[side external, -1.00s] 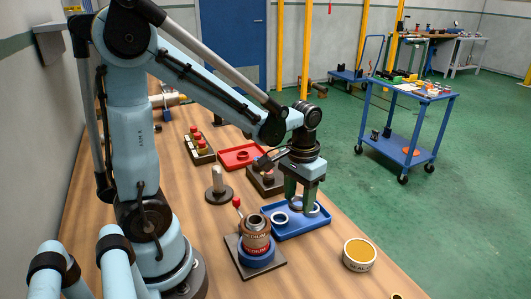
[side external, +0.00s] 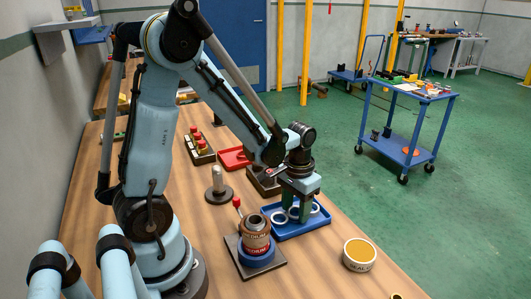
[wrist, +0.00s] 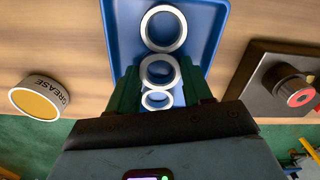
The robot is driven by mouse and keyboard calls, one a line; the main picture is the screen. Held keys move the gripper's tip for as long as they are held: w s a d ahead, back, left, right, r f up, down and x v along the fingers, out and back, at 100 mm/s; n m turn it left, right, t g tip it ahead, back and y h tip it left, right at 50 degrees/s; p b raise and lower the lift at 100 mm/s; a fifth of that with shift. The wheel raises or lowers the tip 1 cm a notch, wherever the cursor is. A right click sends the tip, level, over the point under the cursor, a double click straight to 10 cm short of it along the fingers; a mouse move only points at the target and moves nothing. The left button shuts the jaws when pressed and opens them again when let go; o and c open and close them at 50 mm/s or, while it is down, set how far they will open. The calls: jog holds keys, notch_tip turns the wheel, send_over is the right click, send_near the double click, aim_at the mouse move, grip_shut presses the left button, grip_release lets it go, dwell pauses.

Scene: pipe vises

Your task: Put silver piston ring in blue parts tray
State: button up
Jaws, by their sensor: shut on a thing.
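The blue parts tray (side external: 296,232) sits on the wooden bench, and the wrist view also shows it (wrist: 214,18). My gripper (side external: 299,215) points down over the tray. Its dark green fingers are shut on a silver piston ring (wrist: 143,72), seen between them in the wrist view. Another silver ring (wrist: 164,10) lies in the tray beyond it, and a smaller silver ring (wrist: 157,105) lies nearer the wrist. Whether the held ring touches the tray floor is hard to tell.
A vise with a copper-coloured stack (side external: 256,234) and red-knobbed lever stands left of the tray. A grease tin (side external: 360,255) stands to its right. A red tray (side external: 233,158), a post on a round base (side external: 218,190) and a red-topped block (side external: 199,147) are behind.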

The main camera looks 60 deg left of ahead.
jog(key=shift+f, duration=0.15)
jog(key=o, duration=1.2)
jog(key=shift+c, duration=0.2)
notch_tip(320, 180, up, 12)
jog(key=s+d+r+m+t, duration=0.1)
jog(key=s+d+m+t, duration=0.1)
jog(key=d+t, duration=0.4)
jog(key=shift+s+m+t, duration=0.4)
jog(key=shift+s+t, duration=0.2)
jog(key=shift+s, duration=0.1)
jog(key=shift+d, duration=0.1)
